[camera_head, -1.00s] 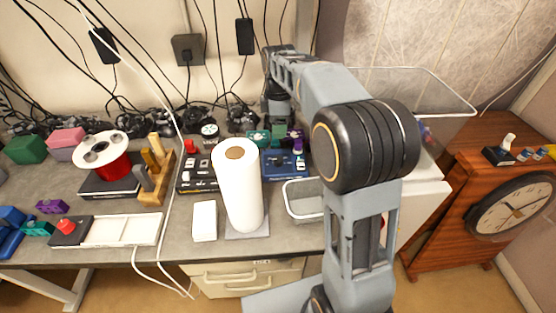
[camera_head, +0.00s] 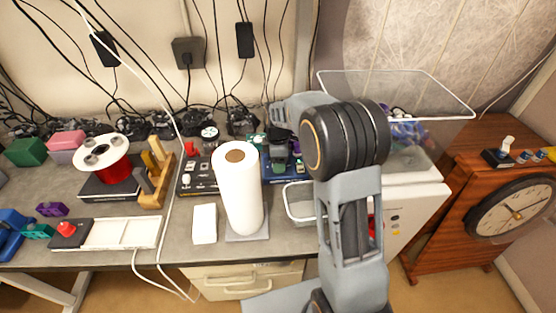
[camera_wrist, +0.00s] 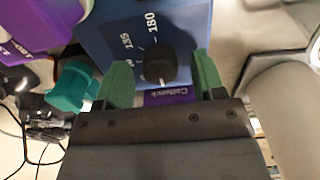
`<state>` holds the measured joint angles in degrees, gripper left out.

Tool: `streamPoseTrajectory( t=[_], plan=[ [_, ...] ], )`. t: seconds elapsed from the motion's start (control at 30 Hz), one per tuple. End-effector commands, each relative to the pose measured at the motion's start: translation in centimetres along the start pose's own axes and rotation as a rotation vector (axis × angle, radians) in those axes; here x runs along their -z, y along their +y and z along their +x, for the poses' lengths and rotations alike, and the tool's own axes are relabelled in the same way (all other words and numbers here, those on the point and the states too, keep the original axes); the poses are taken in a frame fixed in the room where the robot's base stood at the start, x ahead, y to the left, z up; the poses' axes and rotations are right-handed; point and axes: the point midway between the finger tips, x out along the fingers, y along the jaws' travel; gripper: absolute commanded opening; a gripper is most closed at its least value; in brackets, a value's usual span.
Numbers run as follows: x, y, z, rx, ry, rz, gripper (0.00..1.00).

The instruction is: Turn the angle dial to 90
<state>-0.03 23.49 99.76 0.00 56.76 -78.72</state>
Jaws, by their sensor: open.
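The angle dial is a round black knob (camera_wrist: 157,65) on the face of a blue box (camera_wrist: 105,35) in the wrist view. White numbers, including 135 and 180, are printed beside it. A small pale mark shows at the knob's lower edge; the number it points to cannot be read. My gripper (camera_wrist: 162,72) is open, with one green finger on each side of the knob in the picture and a gap on both sides. Whether the fingers are level with the knob is unclear. In the head view my gripper (camera_head: 281,155) is over the blue box (camera_head: 298,178), hiding its dial.
A purple block (camera_wrist: 30,28) and a teal piece (camera_wrist: 73,87) are close beside the box in the wrist view.

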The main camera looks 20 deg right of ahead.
Motion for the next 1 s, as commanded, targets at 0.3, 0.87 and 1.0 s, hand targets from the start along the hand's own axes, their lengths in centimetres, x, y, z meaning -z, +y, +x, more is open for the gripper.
streamPoseTrajectory(
  t=[0.3,0.87,1.0],
  plan=[
    [0.0,-0.01,0.19,0.0,0.0,0.0,0.63],
    [0.0,0.0,0.14,0.0,0.0,0.0,0.14],
    [0.0,0.0,0.14,-0.001,0.0,0.011,0.14]
  ],
)
